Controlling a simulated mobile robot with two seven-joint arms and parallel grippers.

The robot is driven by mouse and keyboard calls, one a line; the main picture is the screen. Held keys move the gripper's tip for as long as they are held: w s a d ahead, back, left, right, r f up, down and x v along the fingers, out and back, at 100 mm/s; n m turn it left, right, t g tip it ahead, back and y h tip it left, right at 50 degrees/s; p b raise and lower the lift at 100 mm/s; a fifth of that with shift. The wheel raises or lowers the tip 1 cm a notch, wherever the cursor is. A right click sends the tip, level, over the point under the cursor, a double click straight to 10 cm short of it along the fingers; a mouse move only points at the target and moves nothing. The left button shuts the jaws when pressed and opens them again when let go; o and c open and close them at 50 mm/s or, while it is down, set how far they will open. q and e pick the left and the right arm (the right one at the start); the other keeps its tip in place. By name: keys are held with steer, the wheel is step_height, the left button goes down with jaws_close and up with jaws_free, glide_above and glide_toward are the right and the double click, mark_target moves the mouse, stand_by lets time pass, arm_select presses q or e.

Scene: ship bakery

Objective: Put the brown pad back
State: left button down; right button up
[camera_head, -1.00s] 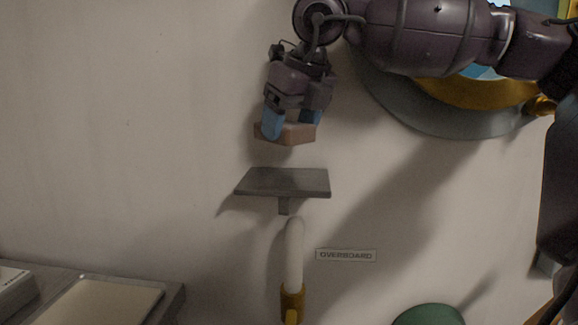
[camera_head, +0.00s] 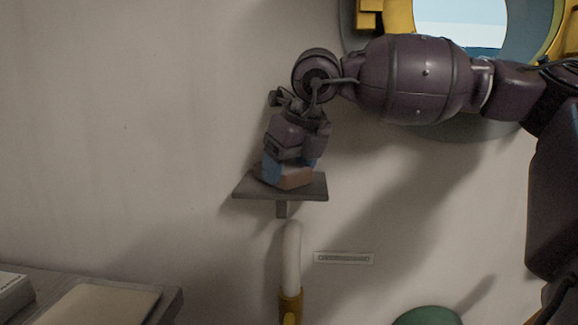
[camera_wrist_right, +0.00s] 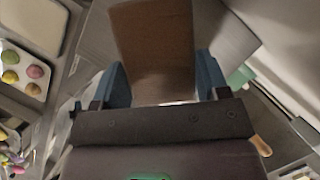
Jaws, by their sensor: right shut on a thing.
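The brown pad (camera_head: 297,180) is a small flat block held between the blue fingertips of my right gripper (camera_head: 288,170). In the right wrist view the brown pad (camera_wrist_right: 153,45) sits between the two blue fingers (camera_wrist_right: 164,85). The pad is at the small grey wall shelf (camera_head: 308,191), over its top. I cannot tell whether it rests fully on the shelf. The grey shelf surface (camera_wrist_right: 222,40) shows around the pad in the right wrist view. My left gripper is not in view.
Below the shelf a white rod with a yellow holder (camera_head: 291,255) is on the wall, beside a small label plate (camera_head: 344,258). A round porthole frame (camera_head: 450,128) is at upper right. A counter (camera_head: 172,302) is at lower left, and a green rounded thing (camera_head: 428,316) at the bottom.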

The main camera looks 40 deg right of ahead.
steer(key=o, duration=0.8)
steer(key=shift+f, duration=0.1)
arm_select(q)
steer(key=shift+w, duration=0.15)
arm_select(e)
steer(key=shift+o, duration=0.2)
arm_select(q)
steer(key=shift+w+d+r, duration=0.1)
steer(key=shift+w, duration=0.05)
arm_select(e)
steer(key=shift+s+r, duration=0.1)
steer(key=shift+r, duration=0.3)
arm_select(q)
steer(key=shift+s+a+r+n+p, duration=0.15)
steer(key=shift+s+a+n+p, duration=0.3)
steer(key=shift+p, duration=0.65)
arm_select(e)
steer(key=v, duration=1.1)
steer(key=shift+r, duration=0.2)
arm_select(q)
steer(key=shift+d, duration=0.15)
arm_select(e)
steer(key=shift+s, duration=0.15)
